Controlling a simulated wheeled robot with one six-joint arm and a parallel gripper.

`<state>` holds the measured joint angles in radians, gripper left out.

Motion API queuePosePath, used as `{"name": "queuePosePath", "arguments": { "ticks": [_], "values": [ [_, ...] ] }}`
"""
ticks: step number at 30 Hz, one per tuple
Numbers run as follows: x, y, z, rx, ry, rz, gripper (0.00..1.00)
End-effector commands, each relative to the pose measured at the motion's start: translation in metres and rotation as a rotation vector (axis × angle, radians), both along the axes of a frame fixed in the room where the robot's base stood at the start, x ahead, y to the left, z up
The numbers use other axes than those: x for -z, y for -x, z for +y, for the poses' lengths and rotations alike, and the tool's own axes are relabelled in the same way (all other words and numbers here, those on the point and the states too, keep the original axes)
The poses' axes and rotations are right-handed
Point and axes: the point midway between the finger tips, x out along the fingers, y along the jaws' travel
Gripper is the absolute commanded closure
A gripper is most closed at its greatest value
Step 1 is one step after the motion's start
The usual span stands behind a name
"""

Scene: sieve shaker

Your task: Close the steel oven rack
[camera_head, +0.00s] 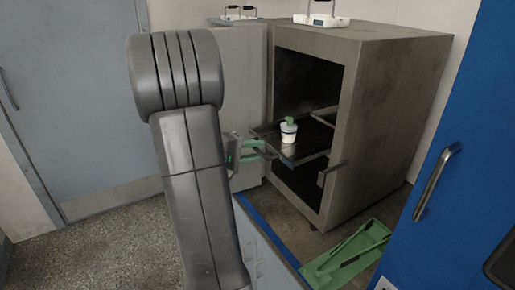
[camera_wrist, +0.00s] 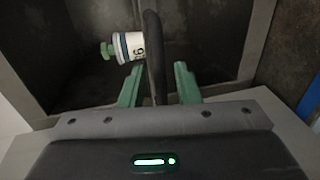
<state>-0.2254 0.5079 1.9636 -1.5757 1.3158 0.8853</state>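The steel oven rack (camera_head: 308,148) is a dark flat shelf that sticks partly out of the open grey oven (camera_head: 385,115). A white jar with a green top (camera_head: 288,130) stands on it, and the jar also shows in the wrist view (camera_wrist: 128,47), appearing sideways there. My gripper (camera_head: 270,149) is at the rack's front edge. In the wrist view my green fingers (camera_wrist: 158,84) are apart, with a dark curved bar (camera_wrist: 154,50) between them. The bar seems to be the rack's front handle. I see gaps beside it. My arm partly hides the area left of the oven.
A grey panel (camera_head: 243,80) stands left of the oven opening. A green tray (camera_head: 350,255) lies low in front of the oven. A blue door with a metal handle (camera_head: 436,182) is close on the right. A white device (camera_head: 321,20) sits on the oven.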

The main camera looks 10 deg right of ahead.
Motion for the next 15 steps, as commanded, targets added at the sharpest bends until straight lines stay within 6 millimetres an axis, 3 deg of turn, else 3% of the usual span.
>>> {"name": "queuePosePath", "arguments": {
  "ticks": [6,14,15],
  "values": [
    [0.0020,-0.0042,-0.0113,0.001,0.000,0.000,0.71],
    [0.0027,-0.0047,-0.0119,0.000,0.000,0.000,0.71],
    [0.0025,-0.0047,-0.0119,0.000,0.000,0.000,0.74]
  ]
}}
